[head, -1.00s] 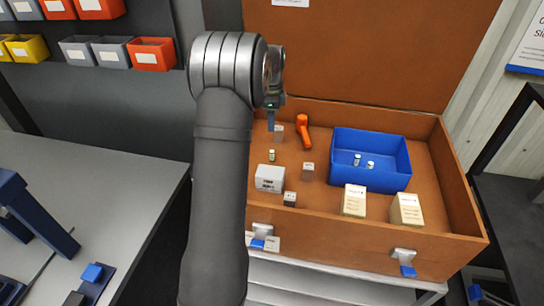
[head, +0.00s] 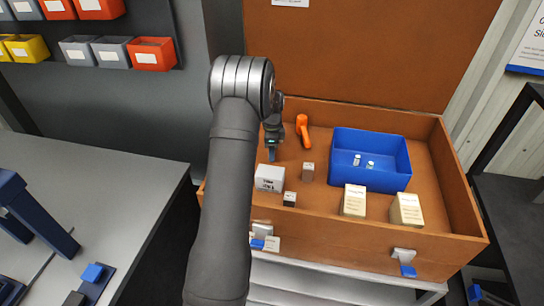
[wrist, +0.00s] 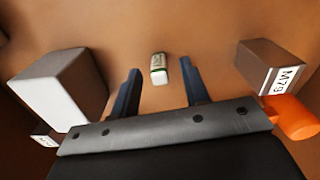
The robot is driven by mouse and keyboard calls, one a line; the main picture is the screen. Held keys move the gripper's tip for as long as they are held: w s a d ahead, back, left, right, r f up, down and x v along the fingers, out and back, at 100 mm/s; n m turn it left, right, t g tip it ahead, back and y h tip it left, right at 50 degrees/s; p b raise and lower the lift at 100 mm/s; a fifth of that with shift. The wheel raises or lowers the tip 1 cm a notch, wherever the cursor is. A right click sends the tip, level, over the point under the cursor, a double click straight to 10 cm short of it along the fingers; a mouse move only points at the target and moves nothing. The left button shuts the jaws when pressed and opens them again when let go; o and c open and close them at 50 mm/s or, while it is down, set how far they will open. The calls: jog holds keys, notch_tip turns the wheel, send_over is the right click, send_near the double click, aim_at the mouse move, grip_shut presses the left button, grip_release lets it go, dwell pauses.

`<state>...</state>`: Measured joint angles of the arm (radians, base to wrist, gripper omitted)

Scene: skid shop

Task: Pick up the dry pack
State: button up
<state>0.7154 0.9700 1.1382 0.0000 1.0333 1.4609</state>
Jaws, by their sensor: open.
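A small white pack with a green band, which looks like the dry pack (wrist: 159,69), lies on the brown crate floor in the wrist view. My gripper (wrist: 160,66) is open, with one dark blue finger on each side of the pack in the picture. The pack appears a little beyond the fingertips and not gripped. In the head view my gripper (head: 271,153) points down into the left part of the crate (head: 345,222) and hides the pack. Two similar small pieces (head: 370,165) lie in the blue bin (head: 372,182).
A white box (head: 269,178), a small brown-grey box (head: 308,172) and a small dark box (head: 289,199) stand near my gripper. A box marked M79 (wrist: 270,66) and an orange tool (head: 302,131) are close. Two cream cartons (head: 354,200) stand at the front.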

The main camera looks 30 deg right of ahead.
jog(key=shift+f, duration=0.45)
grip_shut()
jog(key=shift+r, duration=0.1)
